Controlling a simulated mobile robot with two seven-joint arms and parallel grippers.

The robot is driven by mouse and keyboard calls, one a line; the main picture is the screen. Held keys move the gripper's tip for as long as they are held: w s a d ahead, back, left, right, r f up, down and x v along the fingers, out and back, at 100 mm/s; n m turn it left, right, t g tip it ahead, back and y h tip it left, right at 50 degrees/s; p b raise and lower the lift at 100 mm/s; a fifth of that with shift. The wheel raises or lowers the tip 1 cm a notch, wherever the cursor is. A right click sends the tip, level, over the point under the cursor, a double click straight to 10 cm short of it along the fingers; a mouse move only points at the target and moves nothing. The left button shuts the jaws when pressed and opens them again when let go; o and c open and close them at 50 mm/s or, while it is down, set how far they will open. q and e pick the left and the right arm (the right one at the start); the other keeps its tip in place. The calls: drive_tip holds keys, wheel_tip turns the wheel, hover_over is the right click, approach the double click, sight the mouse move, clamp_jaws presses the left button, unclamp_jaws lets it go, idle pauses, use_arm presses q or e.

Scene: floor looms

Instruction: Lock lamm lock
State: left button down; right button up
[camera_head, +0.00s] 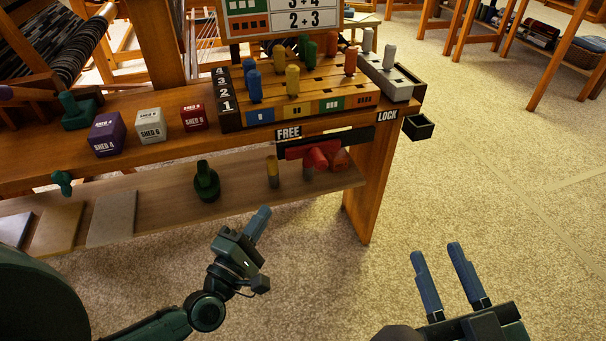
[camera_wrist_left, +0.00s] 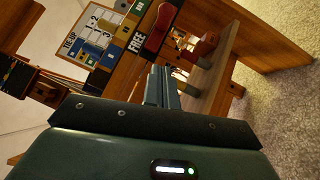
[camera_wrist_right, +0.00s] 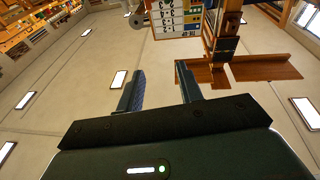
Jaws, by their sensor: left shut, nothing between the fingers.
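The lamm lock is a red slider with a round red knob (camera_head: 319,156) on a dark bar along the bench front. The slider lies towards the FREE label (camera_head: 288,133), and the LOCK label (camera_head: 387,115) is at the bar's right end. The red piece also shows in the left wrist view (camera_wrist_left: 160,28), beside FREE. My left gripper (camera_head: 263,215) is shut and empty, below and left of the knob, apart from it. My right gripper (camera_head: 435,250) is open and empty over the carpet at the lower right.
A lower shelf (camera_head: 150,205) under the lock carries a green spool-like piece (camera_head: 206,181) and small pegs. Above the lock is a peg board (camera_head: 318,85) with coloured pegs. Shed cubes (camera_head: 150,124) stand to its left. A small black bin (camera_head: 419,127) juts out right. Carpet is clear.

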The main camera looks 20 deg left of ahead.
use_arm(q)
drive_tip(key=b, duration=0.2)
approach(317, 157)
drive_tip(key=w+a+f, duration=0.2)
drive_tip(key=w+a, duration=0.2)
drive_tip(key=w+d, duration=0.1)
drive_tip(key=w+d+r, duration=0.1)
drive_tip(key=d, duration=0.1)
drive_tip(key=shift+w+d+r+p, duration=0.1)
drive_tip(key=shift+w+d+p, duration=0.2)
drive_tip(key=shift+p, duration=0.1)
use_arm(e)
drive_tip(key=shift+w+r+y, duration=0.15)
drive_tip(key=shift+r+y, duration=0.15)
drive_tip(key=shift+r, duration=0.05)
drive_tip(key=shift+f, duration=0.2)
